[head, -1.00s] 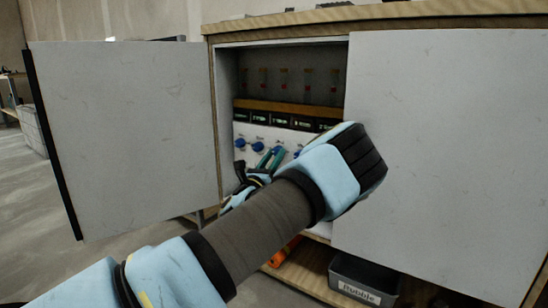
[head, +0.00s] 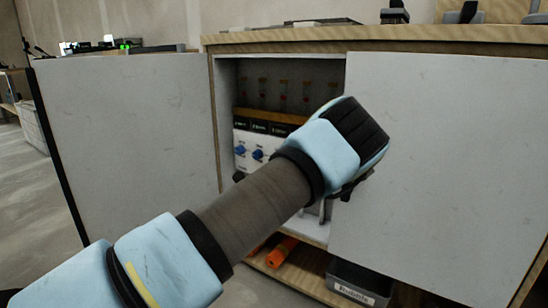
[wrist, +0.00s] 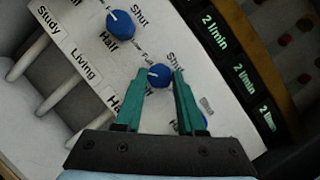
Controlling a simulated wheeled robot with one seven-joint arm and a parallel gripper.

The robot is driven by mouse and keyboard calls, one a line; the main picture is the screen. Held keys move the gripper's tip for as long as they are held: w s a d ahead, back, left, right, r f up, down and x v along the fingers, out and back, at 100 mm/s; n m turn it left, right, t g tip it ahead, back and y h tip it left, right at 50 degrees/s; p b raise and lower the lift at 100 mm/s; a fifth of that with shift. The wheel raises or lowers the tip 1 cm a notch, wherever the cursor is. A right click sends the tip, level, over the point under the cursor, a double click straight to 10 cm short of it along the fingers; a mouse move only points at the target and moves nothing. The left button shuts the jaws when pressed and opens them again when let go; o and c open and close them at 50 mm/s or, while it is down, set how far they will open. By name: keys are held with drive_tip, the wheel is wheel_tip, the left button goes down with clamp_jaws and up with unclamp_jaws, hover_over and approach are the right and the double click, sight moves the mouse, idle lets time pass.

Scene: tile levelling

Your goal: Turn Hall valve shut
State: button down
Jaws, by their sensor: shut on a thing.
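The Hall valve is a small round blue knob (wrist: 159,78) on a white panel in the wrist view. Its white mark points left in the picture, away from the "Shut" print at its upper right. My gripper (wrist: 158,71) has green fingers, one on each side of this knob, closed on it. The "Hall" label is partly covered by a finger. In the head view my wrist hides the fingers and this knob; two other blue knobs (head: 249,153) show on the panel inside the open cabinet.
The Living knob (wrist: 120,23) is beside it, and another blue knob (wrist: 205,120) is partly hidden by my right finger. Displays (wrist: 214,31) read 2 l/min. Cabinet doors (head: 125,135) (head: 440,160) flank the opening. A Rubble bin (head: 358,282) and an orange object (head: 282,251) sit below.

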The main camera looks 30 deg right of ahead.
drive_tip(key=m+g+h+p, duration=0.1)
drive_tip(key=m+g+p, duration=0.3)
drive_tip(key=m, duration=0.7)
drive_tip(key=w+m+g+h+p, duration=0.1)
drive_tip(key=m+g+p, duration=0.3)
drive_tip(key=m, duration=0.8)
drive_tip(key=m+g+h+p, duration=0.3)
drive_tip(key=m+g+p, duration=0.1)
drive_tip(key=m, duration=0.7)
drive_tip(key=shift+w+a+g, duration=0.15)
drive_tip(key=shift+a+g, duration=0.2)
drive_tip(key=shift+g, duration=0.15)
idle(0.6)
idle(0.6)
drive_tip(key=c, duration=0.5)
unclamp_jaws()
drive_tip(key=shift+r, duration=0.1)
